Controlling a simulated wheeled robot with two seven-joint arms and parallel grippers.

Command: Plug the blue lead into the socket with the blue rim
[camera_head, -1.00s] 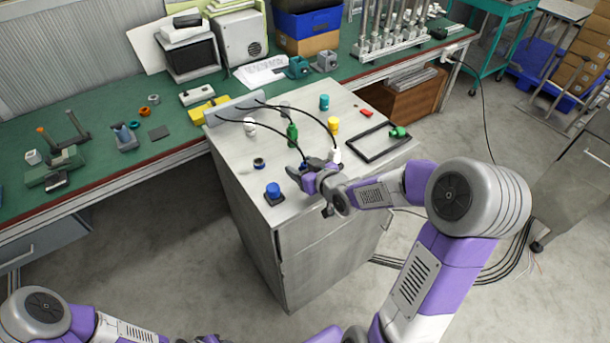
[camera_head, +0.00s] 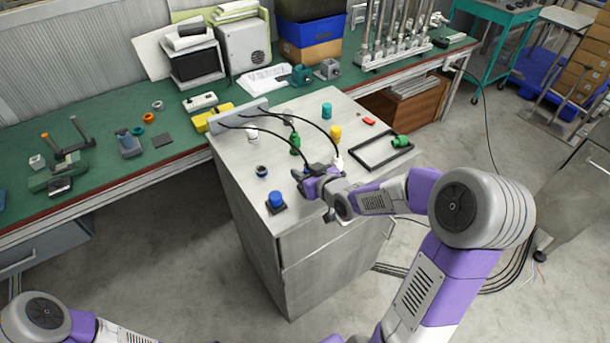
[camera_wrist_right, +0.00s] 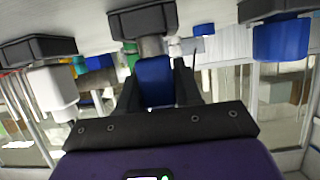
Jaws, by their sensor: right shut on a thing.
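My right gripper (camera_head: 305,180) is low over the top of the grey cabinet (camera_head: 300,245). In the right wrist view its two dark fingers are shut on the blue lead's plug (camera_wrist_right: 156,82). A grey cylindrical part (camera_wrist_right: 151,46) and a black base (camera_wrist_right: 143,20) line up with the plug's end; I cannot tell whether it is seated, and no blue rim is clear there. A black cable (camera_head: 268,130) arcs from the light-grey bar (camera_head: 240,115) to the gripper. A small dark cup with a bluish rim (camera_head: 262,170) stands left of the gripper. My left gripper is out of view.
A white plug (camera_head: 338,162) with its own cable stands close right of the gripper, on a black base in the wrist view. A blue cylinder (camera_head: 275,199) sits on a black base to the front left. Green and yellow cylinders and a black frame (camera_head: 375,158) lie beyond.

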